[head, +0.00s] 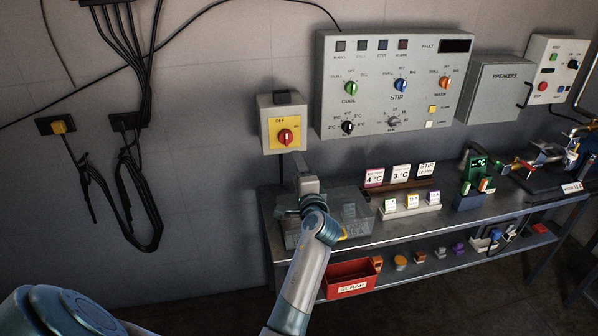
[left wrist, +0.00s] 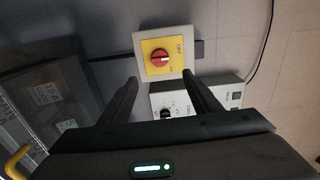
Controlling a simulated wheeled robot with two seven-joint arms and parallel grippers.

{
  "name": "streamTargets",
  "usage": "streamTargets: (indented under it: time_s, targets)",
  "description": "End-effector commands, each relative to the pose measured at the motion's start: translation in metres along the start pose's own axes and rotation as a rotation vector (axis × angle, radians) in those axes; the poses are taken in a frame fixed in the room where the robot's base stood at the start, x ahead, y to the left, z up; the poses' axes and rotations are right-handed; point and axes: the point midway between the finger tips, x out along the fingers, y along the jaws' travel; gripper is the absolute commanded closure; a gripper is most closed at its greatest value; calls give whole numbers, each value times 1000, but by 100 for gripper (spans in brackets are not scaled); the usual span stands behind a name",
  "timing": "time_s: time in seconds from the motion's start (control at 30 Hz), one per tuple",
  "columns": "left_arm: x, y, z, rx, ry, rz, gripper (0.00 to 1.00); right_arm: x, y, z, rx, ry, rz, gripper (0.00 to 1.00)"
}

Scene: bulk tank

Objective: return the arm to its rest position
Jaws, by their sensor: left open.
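My left arm (head: 305,265) reaches up from the bottom of the head view over the front of the bench. My left gripper (head: 299,165) is just below the grey switch box (head: 266,136), which has a yellow plate and a red rotary knob (head: 286,137). In the left wrist view the two dark fingers of the gripper (left wrist: 160,82) are spread with nothing between them. The red knob (left wrist: 160,58) shows beyond the fingertips, apart from them. Exact depth between fingers and box is hard to tell. My right gripper is in neither view.
A control panel (head: 394,82) hangs on the wall right of the switch box. A clear bin (head: 353,217) stands on the bench under my wrist. A red scrap bin (head: 351,279) is on the lower shelf. Cables (head: 127,200) hang on the left wall.

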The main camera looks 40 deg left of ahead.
Motion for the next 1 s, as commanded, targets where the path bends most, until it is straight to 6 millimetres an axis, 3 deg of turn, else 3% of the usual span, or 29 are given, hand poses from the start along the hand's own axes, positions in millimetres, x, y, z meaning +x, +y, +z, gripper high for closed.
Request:
streamTargets:
  time_s: [0.37, 0.73, 0.87, 1.0]
  targets:
    - [1, 0, 0, 0, 0, 0, 43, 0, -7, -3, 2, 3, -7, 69]
    - [-1, 2, 2, -6, 1, 5, 43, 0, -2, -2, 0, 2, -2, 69]
    - [-9, 16, 10, -40, 2, 36, 43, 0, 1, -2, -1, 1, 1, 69]
    - [-32, 48, 26, -125, 5, 118, 43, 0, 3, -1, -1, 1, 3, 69]
